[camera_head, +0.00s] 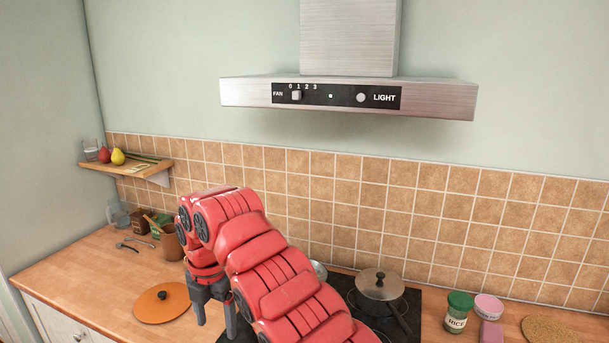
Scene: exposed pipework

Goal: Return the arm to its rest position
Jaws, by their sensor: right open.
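My right arm, with red ribbed segments, comes in from the bottom and bends over above the counter in the middle of the view. My right gripper (215,312) hangs below its red wrist with its dark grey fingers pointing down. The fingers are apart and nothing shows between them. It is near the left edge of the black cooktop (411,310), to the right of an orange lid (162,302). The arm hides part of the cooktop. My left gripper is not in view.
A steel range hood (440,98) juts from the wall above the arm. A lidded pot (380,285) stands on the cooktop, with a rice jar (457,312) to its right. A wall shelf (150,171) and a brown container (171,243) are at left. Counter (80,285) at left is mostly clear.

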